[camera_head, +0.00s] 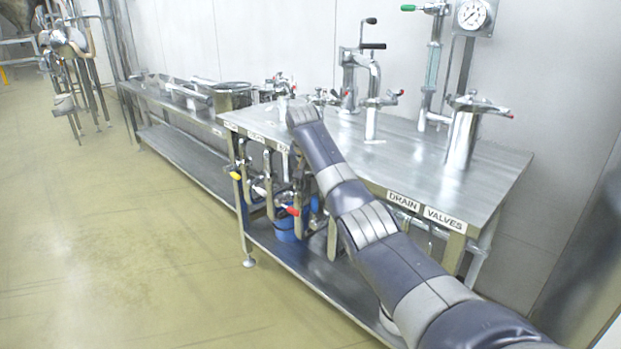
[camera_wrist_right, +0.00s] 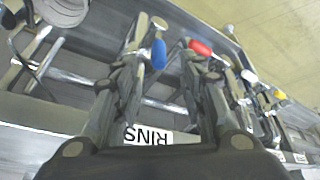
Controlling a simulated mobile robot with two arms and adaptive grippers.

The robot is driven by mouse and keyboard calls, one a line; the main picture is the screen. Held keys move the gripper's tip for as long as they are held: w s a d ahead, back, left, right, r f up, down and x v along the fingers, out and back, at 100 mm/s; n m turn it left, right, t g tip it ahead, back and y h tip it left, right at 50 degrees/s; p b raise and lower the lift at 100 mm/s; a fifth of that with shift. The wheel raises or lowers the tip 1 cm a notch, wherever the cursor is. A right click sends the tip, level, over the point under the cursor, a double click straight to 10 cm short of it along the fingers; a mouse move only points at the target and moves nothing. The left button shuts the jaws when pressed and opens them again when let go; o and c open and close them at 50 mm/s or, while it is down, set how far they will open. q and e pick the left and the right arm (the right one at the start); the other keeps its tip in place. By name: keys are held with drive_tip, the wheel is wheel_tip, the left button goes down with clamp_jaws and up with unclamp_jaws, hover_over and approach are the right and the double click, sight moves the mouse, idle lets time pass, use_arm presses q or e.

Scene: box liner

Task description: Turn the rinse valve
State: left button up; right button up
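My right arm reaches across the steel bench from the lower right in the head view. My right gripper shows in the right wrist view (camera_wrist_right: 165,75), fingers apart. A label reading "RINS" (camera_wrist_right: 148,135), upside down, lies between its fingers; the rest of the word is hidden. A blue valve handle (camera_wrist_right: 158,53) shows between the fingertips, and a red handle (camera_wrist_right: 199,46) by the right fingertip; contact cannot be told. In the head view the blue handle (camera_head: 314,204) and red handle (camera_head: 293,211) hang under the bench edge. My left gripper is not in view.
White (camera_head: 259,191) and yellow (camera_head: 235,175) handles hang farther left under the bench (camera_head: 460,205). A "DRAIN VALVES" label (camera_head: 425,212) is on its front edge. Pipes and fittings stand on top. The floor (camera_head: 120,240) in front is clear.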

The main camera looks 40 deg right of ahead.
drive_tip(key=v, duration=0.3)
drive_tip(key=shift+a+r, duration=0.1)
drive_tip(key=shift+r, duration=0.15)
